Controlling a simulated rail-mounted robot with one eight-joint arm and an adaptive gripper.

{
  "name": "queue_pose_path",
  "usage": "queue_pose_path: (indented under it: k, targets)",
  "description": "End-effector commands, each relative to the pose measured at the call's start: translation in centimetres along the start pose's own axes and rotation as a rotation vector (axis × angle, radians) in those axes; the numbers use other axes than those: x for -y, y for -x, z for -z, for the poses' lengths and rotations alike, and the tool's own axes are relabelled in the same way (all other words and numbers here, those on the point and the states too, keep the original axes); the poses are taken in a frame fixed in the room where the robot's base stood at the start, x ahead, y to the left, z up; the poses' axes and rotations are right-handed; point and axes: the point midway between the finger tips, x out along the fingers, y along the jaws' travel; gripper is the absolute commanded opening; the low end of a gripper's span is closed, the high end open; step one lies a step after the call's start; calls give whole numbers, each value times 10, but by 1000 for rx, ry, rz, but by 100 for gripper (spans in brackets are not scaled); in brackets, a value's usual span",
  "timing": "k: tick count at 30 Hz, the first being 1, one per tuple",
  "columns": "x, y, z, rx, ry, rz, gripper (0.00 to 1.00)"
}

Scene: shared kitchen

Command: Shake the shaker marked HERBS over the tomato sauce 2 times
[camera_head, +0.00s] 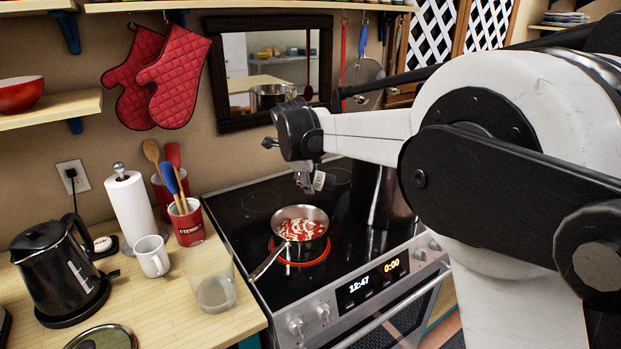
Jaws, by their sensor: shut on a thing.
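A small steel saucepan (277,236) sits on the glowing red front burner of the stove, its handle pointing to the front left. Red tomato sauce (301,230) with pale streaks or bits on its surface shows inside it. My gripper (309,182) hangs from my arm above and slightly right of the pan. It is shut on a small shaker (319,181) with a light side and dark marks. The marks are too small to read as HERBS. The shaker is apart from the pan, and its exact tilt is hard to tell.
A tall dark pot (378,195) stands on the stove right of the pan, close to my arm. On the left counter are a black kettle (58,270), a white mug (151,256), a clear glass jug (211,290), a paper towel roll (130,205) and red utensil crocks (187,222).

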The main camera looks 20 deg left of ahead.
Motion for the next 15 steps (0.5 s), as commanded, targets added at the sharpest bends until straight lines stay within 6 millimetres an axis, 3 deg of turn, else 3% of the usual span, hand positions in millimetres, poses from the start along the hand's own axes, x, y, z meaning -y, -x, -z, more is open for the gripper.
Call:
queue_pose_path:
  k: [15]
  targets:
    - [2,3,3,221,-117,-47,0]
